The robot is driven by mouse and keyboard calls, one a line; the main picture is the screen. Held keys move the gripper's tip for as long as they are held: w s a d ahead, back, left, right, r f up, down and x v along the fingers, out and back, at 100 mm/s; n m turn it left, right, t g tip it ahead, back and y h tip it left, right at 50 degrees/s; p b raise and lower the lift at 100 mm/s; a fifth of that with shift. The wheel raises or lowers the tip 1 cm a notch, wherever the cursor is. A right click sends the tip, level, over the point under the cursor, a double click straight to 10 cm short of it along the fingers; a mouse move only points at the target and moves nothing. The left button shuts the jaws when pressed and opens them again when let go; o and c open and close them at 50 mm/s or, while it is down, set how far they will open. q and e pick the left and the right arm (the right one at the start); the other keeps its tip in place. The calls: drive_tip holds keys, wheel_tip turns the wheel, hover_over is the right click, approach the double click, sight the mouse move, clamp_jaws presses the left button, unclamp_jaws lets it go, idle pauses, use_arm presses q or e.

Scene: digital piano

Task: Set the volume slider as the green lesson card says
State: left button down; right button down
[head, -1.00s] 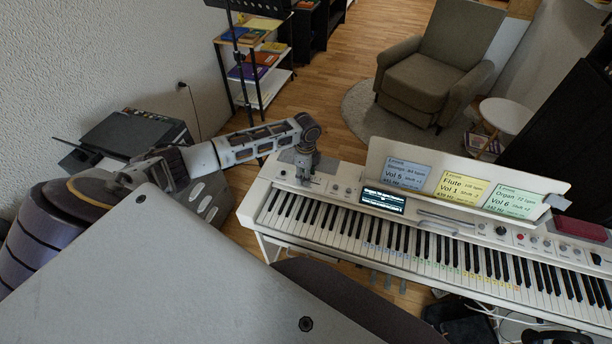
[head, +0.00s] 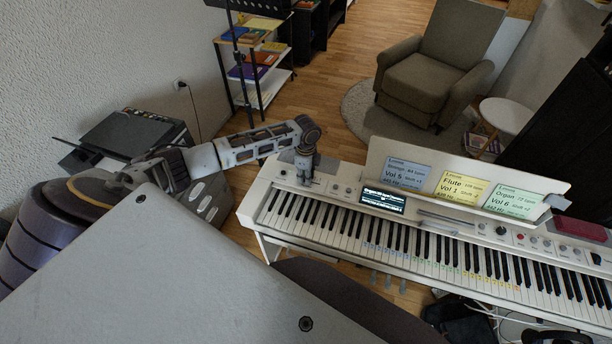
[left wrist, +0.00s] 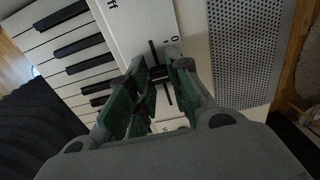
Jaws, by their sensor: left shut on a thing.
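The digital piano (head: 345,221) is white, with a lit screen (head: 383,200). The green lesson card (head: 511,202) leans on the music rest at the right and reads "Organ", "Vol 6". My left gripper (head: 304,177) is at the left end of the piano's panel. In the left wrist view, its green-padded fingers (left wrist: 157,80) are shut on the small black volume slider knob (left wrist: 159,72). The dark slot (left wrist: 153,47) runs past the fingertips, with a "0" printed near its upper end. Much of the scale is hidden by the fingers. My right gripper is not in view.
A blue card (head: 404,172) and a yellow card (head: 459,188) stand beside the green one. A row of knobs lies right of the gripper on the panel. A perforated speaker grille (left wrist: 248,50) is next to the slider. A dark red object (head: 580,229) lies at the piano's right end.

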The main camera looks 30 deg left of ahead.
use_arm(q)
drive_tip(key=shift+w+d+p, duration=0.2)
drive_tip(key=shift+d+p, duration=0.15)
drive_tip(key=shift+d, duration=0.4)
drive_tip(key=shift+w+d+p, duration=0.15)
drive_tip(key=shift+d+p, duration=0.2)
drive_tip(key=shift+d, duration=0.35)
drive_tip(key=c, duration=1.3)
unclamp_jaws()
drive_tip(key=shift+r, duration=6)
